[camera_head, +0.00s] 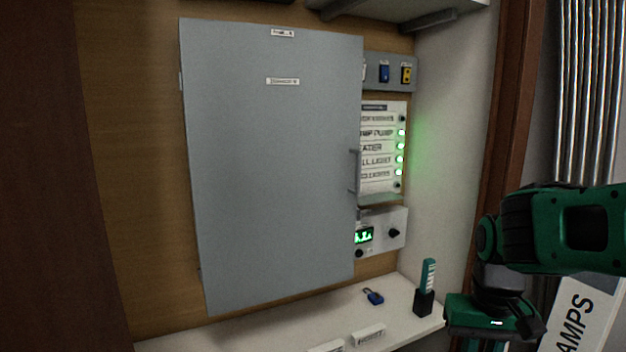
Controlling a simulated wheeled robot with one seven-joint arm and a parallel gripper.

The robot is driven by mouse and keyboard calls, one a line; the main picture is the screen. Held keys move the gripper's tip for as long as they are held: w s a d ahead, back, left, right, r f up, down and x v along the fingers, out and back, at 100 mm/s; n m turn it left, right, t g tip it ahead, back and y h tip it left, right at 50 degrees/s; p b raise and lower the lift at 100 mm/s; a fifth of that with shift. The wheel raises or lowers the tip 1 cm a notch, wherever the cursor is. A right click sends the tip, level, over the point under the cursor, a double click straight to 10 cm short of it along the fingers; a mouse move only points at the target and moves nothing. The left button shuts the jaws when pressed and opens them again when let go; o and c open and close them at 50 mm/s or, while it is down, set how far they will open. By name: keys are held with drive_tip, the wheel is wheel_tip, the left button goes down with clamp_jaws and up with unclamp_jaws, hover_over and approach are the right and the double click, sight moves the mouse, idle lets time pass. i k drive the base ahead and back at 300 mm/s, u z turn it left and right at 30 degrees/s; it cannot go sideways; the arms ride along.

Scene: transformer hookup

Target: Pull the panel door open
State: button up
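The panel door (272,170) is a large grey rectangular sheet with two small labels near its top. It looks shut or nearly shut, and hides what is behind it. A thin handle (354,171) stands at its right edge, at mid-height. My arm comes in from the right, and my gripper (495,330) is at the lower right, well apart from the door and handle. The fingers are not clearly visible, so I cannot tell whether it is open or shut.
A shelf (290,335) below holds a blue padlock (373,296) and a teal-handled item in a black holder (425,288). Right of the door are a switch strip (393,73), a panel with green lights (382,150) and a display box (382,234). A brown post (508,90) stands further right.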

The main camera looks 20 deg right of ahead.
sight(273, 112)
drive_tip(key=u, duration=0.3)
drive_tip(key=k, duration=2.1)
drive_tip(key=z, duration=0.7)
drive_tip(key=i, duration=1.65)
drive_tip(key=u, duration=0.05)
